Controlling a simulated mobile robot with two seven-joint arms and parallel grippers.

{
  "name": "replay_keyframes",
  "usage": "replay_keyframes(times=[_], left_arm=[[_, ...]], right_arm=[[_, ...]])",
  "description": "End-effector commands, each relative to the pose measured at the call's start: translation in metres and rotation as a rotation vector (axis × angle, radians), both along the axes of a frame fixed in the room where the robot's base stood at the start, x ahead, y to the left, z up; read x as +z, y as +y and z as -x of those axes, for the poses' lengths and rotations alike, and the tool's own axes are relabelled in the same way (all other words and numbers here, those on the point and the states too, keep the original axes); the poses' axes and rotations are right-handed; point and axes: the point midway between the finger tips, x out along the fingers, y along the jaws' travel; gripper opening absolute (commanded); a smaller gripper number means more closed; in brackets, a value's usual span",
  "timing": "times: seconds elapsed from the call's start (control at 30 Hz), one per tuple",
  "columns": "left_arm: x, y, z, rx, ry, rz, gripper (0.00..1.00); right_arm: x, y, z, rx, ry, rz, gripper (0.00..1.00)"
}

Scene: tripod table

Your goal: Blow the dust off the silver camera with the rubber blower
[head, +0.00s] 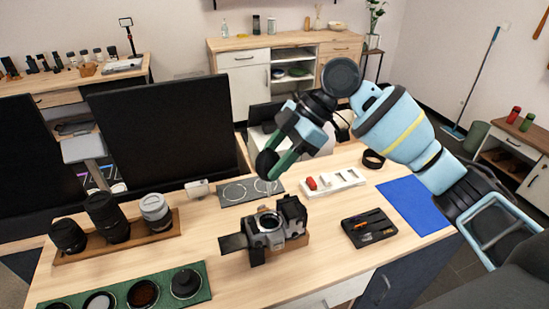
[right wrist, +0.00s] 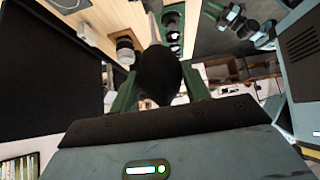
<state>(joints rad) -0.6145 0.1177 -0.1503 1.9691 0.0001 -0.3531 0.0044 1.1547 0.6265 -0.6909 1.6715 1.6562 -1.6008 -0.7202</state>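The silver camera (head: 268,222) stands on a small wooden block on the table, with a dark panel swung out on its left and its round front opening facing me. My right gripper (head: 279,160) is above and behind it, clear of it. Its green fingers are closed around the black round bulb of the rubber blower (head: 266,163). The bulb also shows between the fingers in the right wrist view (right wrist: 158,75). Part of the bulb is hidden by the fingers.
Lenses (head: 107,217) stand on a wooden tray at left. A green mat (head: 60,299) holds filters in front. A black tool tray (head: 369,228), blue cloth (head: 414,206), white tray (head: 335,182) and grey mat (head: 232,198) surround the camera. A monitor (head: 165,133) rises behind.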

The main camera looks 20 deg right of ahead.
Motion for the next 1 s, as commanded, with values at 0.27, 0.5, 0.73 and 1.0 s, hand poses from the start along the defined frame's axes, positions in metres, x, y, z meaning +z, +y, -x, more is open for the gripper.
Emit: replay_keyframes(times=[0.27,0.5,0.73,1.0], left_arm=[[-0.001,0.003,0.001,-0.007,0.001,-0.009,0.36],[-0.001,0.003,0.001,-0.007,0.002,-0.008,0.36],[-0.002,0.001,0.001,-0.003,0.004,-0.003,0.36],[-0.003,-0.001,0.002,0.004,0.008,0.003,0.36]], right_arm=[[0.000,-0.017,-0.001,-0.003,0.000,0.000,0.44],[0.000,-0.033,-0.001,-0.001,0.001,0.000,0.44],[0.000,-0.049,-0.002,-0.002,0.001,0.000,0.44],[0.000,-0.066,-0.002,-0.002,0.001,0.000,0.44]])
